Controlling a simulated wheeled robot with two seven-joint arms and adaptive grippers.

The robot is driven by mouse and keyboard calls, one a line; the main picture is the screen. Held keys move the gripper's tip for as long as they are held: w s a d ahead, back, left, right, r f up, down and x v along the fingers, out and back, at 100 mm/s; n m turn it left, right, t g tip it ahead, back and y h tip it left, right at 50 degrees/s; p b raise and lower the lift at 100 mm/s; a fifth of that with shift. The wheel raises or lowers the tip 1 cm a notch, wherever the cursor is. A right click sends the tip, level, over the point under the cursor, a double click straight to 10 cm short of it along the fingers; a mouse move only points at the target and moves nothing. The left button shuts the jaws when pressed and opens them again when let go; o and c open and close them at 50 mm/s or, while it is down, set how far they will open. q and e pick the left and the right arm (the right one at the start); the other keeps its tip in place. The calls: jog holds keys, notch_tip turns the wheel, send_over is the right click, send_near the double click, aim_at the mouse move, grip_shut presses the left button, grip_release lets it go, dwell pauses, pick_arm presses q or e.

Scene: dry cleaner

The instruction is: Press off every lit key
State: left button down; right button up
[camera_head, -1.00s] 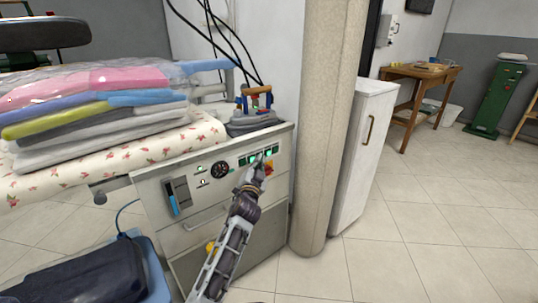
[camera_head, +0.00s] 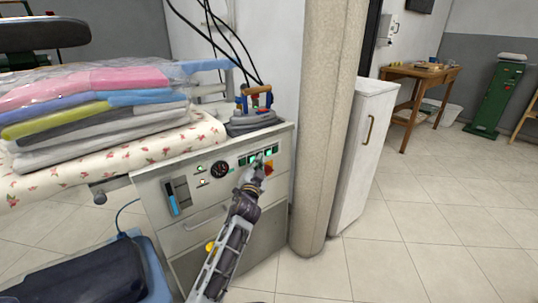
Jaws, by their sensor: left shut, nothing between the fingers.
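A row of small dark keys sits at the top right of the grey control panel (camera_head: 208,212). Some glow green, including a lit key (camera_head: 268,154) just right of my gripper and another lit key (camera_head: 242,161) left of it. My left gripper (camera_head: 259,163) is shut and empty. Its tip is at the middle of the row and hides part of it. I cannot tell whether the tip touches a key. My right gripper is not in view.
An orange-red switch (camera_head: 269,168) lies just below the keys, close to my fingers. A pillar (camera_head: 328,130) stands at the right.

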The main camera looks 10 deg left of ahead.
pick_arm(q)
jog(key=shift+w+a, duration=0.3)
jog(key=shift+a, duration=0.05)
dwell(0.8)
jog(key=shift+s+d, duration=0.3)
jog(key=shift+d, duration=0.05)
dwell(0.6)
jog(key=shift+d, duration=0.15)
